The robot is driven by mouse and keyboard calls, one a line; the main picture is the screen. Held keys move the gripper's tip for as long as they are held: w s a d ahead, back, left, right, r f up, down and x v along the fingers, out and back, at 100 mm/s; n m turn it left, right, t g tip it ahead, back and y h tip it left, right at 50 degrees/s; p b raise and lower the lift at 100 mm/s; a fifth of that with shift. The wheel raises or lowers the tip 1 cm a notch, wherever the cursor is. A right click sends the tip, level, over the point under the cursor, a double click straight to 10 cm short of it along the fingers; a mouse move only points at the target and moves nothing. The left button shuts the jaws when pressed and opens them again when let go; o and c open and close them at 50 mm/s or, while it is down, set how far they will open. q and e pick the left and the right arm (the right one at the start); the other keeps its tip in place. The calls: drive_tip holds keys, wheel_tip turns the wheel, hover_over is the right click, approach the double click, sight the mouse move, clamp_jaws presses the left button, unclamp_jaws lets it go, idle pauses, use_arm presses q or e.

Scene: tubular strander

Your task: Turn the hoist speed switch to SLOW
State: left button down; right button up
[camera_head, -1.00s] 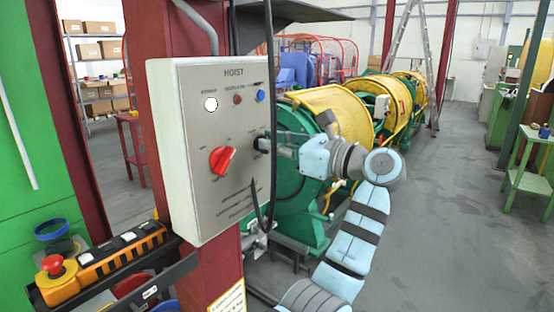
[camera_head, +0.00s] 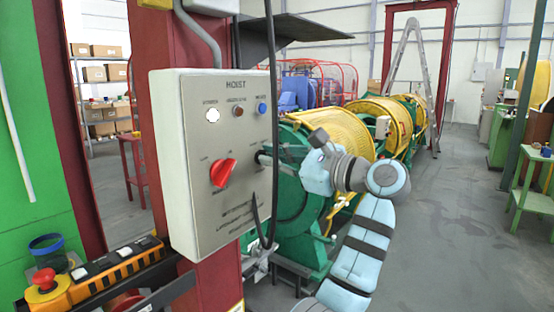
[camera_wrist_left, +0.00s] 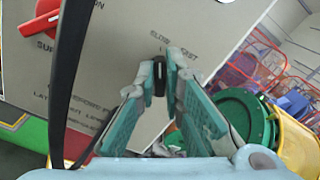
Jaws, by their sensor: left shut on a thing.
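The grey hoist control box (camera_head: 190,200) hangs on a red post, with a white, a brown and a blue button in a row and a red rotary switch (camera_head: 223,172) below. At its right edge, the fingers of my left gripper (camera_head: 264,157) meet the panel, partly behind a black cable. In the left wrist view, the fingertips (camera_wrist_left: 161,76) are shut on a small black switch knob (camera_wrist_left: 158,80), with a printed label starting "SLOW" just above it. The knob's exact pointing is hard to tell, as the fingers cover its sides. My right gripper is not in view.
A black cable (camera_head: 270,100) hangs down in front of the panel and also crosses the left wrist view (camera_wrist_left: 72,70). A green and yellow strander (camera_head: 345,130) stands behind my arm. An orange pendant with a red emergency button (camera_head: 44,279) is at lower left.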

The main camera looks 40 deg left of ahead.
use_arm(q)
drive_tip(key=shift+r, duration=0.15)
drive_tip(key=c, duration=1.9)
unclamp_jaws()
drive_tip(key=shift+o, duration=1)
drive_tip(key=shift+a, duration=0.2)
drive_tip(key=shift+d, duration=0.1)
drive_tip(key=d, duration=1.1)
drive_tip(key=shift+w+d, duration=0.15)
drive_tip(key=shift+d, duration=0.25)
